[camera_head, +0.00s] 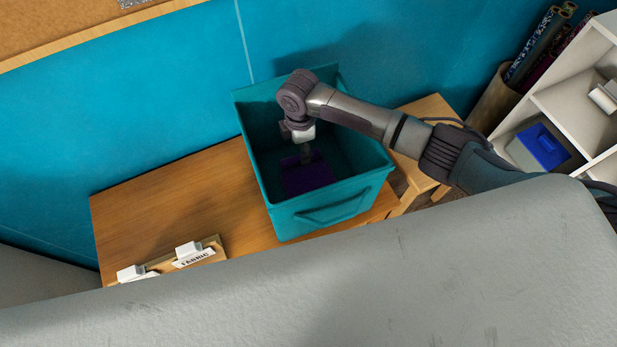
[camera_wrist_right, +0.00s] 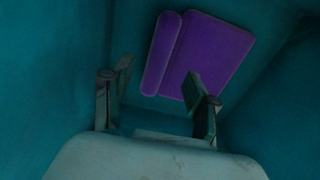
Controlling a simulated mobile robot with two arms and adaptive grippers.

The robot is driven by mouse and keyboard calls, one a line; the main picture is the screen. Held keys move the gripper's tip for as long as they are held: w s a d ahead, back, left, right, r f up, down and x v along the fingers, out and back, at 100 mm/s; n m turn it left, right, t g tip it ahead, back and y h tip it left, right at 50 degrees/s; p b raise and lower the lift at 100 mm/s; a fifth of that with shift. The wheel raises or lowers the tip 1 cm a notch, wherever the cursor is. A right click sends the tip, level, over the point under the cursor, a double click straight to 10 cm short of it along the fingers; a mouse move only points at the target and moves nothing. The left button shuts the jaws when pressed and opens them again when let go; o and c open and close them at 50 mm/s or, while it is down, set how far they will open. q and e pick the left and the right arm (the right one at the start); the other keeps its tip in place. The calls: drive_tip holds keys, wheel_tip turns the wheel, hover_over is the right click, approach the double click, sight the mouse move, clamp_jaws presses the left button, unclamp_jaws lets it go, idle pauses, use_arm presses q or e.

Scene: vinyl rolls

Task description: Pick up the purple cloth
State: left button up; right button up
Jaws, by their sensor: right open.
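The purple cloth (camera_head: 308,178) lies folded at the bottom of a teal bin (camera_head: 330,207) in the head view. In the right wrist view the cloth (camera_wrist_right: 205,58) shows as a flat folded piece with a rolled edge on its left. My right gripper (camera_head: 305,155) reaches down inside the bin above the cloth. In the wrist view its two fingers (camera_wrist_right: 158,95) are apart and empty. The right-hand finger overlaps the cloth's lower edge in the picture; I cannot tell whether it touches. My left gripper is not in view.
The bin stands on a wooden table (camera_head: 165,205), its walls close around my gripper. A holder with a "FABRIC" label (camera_head: 193,258) is at the table's front. A white shelf (camera_head: 575,105) with a blue box (camera_head: 542,147) and vinyl rolls (camera_head: 540,45) are at right.

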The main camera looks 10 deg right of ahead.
sight(308, 177)
wheel_tip(308, 177, down, 4)
drive_tip(key=shift+w+a+f, duration=0.1)
clamp_jaws()
idle(0.4)
